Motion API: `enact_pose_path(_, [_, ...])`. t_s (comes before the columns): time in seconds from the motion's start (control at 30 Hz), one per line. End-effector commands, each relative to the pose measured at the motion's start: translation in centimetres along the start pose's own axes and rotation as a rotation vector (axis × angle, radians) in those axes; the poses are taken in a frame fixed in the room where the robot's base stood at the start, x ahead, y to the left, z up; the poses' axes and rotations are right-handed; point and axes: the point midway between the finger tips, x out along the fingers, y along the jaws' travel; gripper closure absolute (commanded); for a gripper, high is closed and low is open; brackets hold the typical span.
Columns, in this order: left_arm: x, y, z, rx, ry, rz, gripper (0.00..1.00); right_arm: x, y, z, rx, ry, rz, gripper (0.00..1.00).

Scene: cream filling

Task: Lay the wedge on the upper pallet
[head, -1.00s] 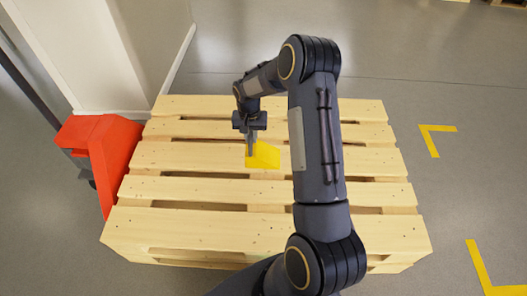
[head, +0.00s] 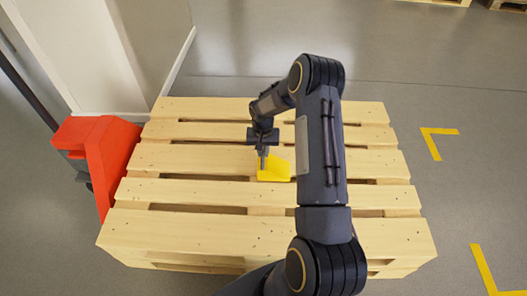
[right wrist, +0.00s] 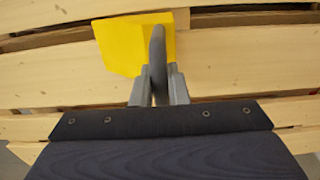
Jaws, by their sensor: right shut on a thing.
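The yellow wedge (head: 277,172) is over the middle slats of the upper pallet (head: 200,232), close to or on the wood; I cannot tell whether it touches. My right gripper (head: 263,163) is at the wedge's left part and points down. In the right wrist view the wedge (right wrist: 122,45) shows beyond the fingertips. There my right gripper (right wrist: 158,80) is shut on a narrow dark grey bar that stands against the wedge and seems to be its handle. My left gripper is not in view.
A red pallet-truck part (head: 108,155) stands at the pallet's left side, near a pale wall or column (head: 125,50). Yellow floor marks (head: 437,140) lie to the right. The slats around the wedge are bare, with gaps between them.

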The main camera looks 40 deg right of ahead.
Motion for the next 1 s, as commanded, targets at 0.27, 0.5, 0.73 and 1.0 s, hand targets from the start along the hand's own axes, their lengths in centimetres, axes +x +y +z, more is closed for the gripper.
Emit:
enact_pose_path(0.27, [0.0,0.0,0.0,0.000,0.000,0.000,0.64,0.1,0.2,0.0,0.000,0.001,0.003,0.64])
enact_pose_path(0.5, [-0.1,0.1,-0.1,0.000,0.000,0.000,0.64,-0.4,0.1,-0.1,0.000,0.001,0.002,0.64])
enact_pose_path(0.73, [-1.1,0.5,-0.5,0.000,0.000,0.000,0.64,-4.2,0.1,-0.1,-0.001,0.005,0.001,0.64])
enact_pose_path(1.0, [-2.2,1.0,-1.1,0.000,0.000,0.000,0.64,-9.7,0.1,-0.1,-0.001,0.003,0.001,0.64])
